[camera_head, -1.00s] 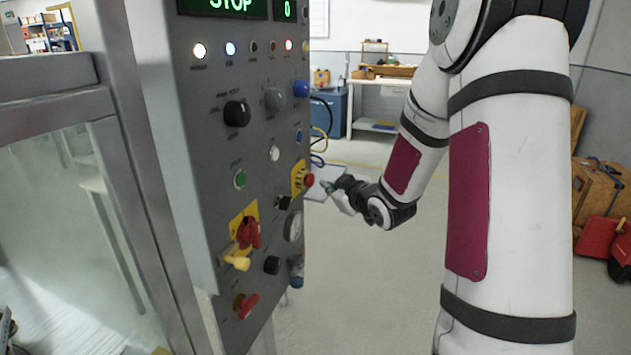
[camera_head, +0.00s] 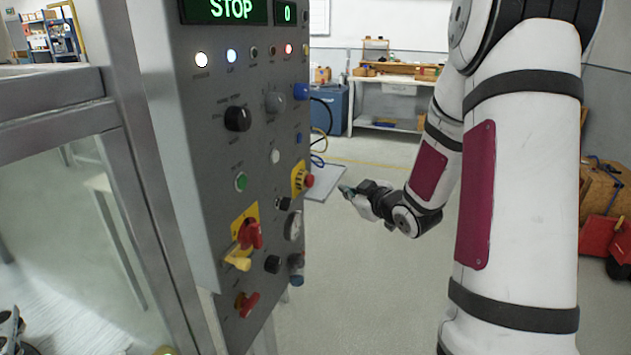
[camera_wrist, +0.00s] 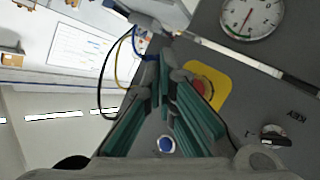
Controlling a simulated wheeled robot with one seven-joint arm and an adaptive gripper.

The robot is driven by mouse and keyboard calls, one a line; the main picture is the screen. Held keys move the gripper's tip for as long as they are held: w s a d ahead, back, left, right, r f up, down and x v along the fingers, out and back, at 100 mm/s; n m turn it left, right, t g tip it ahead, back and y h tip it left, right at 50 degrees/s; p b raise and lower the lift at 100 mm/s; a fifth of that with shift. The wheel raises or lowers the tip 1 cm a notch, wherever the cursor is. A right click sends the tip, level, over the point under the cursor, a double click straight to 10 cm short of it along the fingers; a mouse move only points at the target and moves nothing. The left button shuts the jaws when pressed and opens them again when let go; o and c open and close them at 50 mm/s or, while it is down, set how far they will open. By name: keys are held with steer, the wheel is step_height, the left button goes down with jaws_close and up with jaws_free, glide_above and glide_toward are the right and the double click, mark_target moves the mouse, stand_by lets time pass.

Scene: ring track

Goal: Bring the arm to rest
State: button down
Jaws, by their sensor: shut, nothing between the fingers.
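My gripper (camera_head: 347,191) is in the middle of the head view, right of the grey control panel (camera_head: 207,190) and apart from it. Its fingers are shut and empty. In the wrist view my gripper's green finger pads (camera_wrist: 166,100) come together in front of the panel. The red emergency button on its yellow plate (camera_head: 301,180) lies just left of my fingertips in the head view. It also shows beside the fingertips in the wrist view (camera_wrist: 203,88). The panel's display (camera_head: 230,10) reads STOP, and a smaller one beside it reads 0.
The panel carries a red lever (camera_head: 250,236), a green button (camera_head: 241,182), knobs and a gauge (camera_wrist: 252,14). A metal-framed glass enclosure (camera_head: 60,130) stands at the left. A workbench (camera_head: 385,88) is at the back. Red cases (camera_head: 600,238) lie at the right. Floor below my gripper is clear.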

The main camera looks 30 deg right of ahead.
stand_by(0.5)
steer(key=s+a+r+m+g+h+p, duration=0.25)
steer(key=s+a+r+g+p, duration=0.3)
steer(key=s+a+r, duration=0.75)
steer(key=s+a+r+m+g+y+p, duration=0.1)
steer(key=s+a+r+g+y, duration=0.1)
steer(key=s+a, duration=0.4)
steer(key=s+a+r+m+g+y+p, duration=0.1)
steer(key=s+a, duration=0.5)
steer(key=s, duration=1)
step_height(320, 180, up, 2)
steer(key=shift+s+r+g+y+p, duration=0.1)
steer(key=shift+s+g+y+p, duration=0.3)
steer(key=shift+g+p, duration=0.45)
